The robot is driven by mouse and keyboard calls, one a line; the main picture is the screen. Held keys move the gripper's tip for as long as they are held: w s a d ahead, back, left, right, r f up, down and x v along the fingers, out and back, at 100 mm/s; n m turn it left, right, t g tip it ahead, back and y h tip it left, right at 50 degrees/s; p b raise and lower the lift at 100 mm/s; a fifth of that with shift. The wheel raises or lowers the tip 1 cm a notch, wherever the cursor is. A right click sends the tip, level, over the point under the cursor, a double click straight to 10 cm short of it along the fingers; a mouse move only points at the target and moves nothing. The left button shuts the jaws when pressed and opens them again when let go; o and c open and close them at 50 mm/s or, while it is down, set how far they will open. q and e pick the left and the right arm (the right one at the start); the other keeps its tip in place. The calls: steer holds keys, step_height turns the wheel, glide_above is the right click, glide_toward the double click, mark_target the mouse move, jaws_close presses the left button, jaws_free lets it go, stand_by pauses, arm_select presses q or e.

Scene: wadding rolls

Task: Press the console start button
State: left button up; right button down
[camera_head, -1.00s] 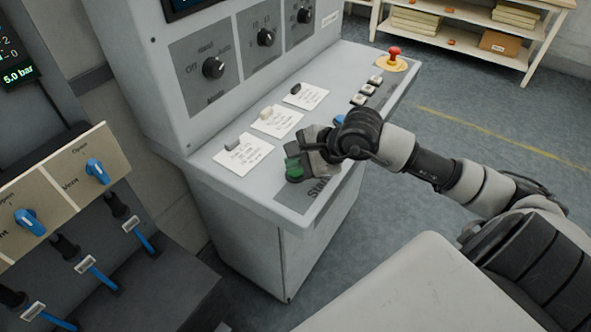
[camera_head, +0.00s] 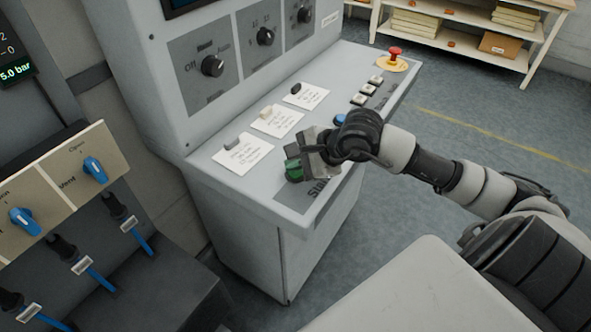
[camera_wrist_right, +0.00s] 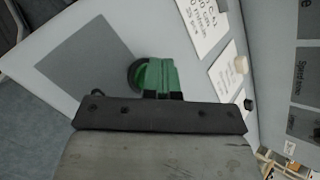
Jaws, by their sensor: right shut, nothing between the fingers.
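The green start button (camera_head: 293,170) sits on the sloped top of the grey console (camera_head: 215,172), on a dark label plate (camera_head: 318,196) whose lettering is partly covered. My right gripper (camera_head: 303,166) is shut and empty, with its fingertips at the button and hiding part of it. In the right wrist view the green button (camera_wrist_right: 155,76) shows just beyond the dark fingertips (camera_wrist_right: 163,96). I cannot tell whether they touch it or whether it is pressed in. My left gripper is in neither view.
A red mushroom button (camera_head: 394,52) on a yellow base, small white keys (camera_head: 366,90) and a blue button (camera_head: 340,119) are farther along the console. Paper cards (camera_head: 243,154) lie beside the gripper. A blue-handled valve panel (camera_head: 60,178) stands at left.

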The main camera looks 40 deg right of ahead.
mark_target(296, 174)
stand_by(0.4)
steer(key=shift+r, duration=0.75)
steer(key=shift+r+p, duration=0.1)
steer(key=shift+p, duration=0.2)
steer(key=shift+r+p, duration=1.1)
steer(key=shift+r, duration=1.35)
steer(key=shift+f, duration=0.1)
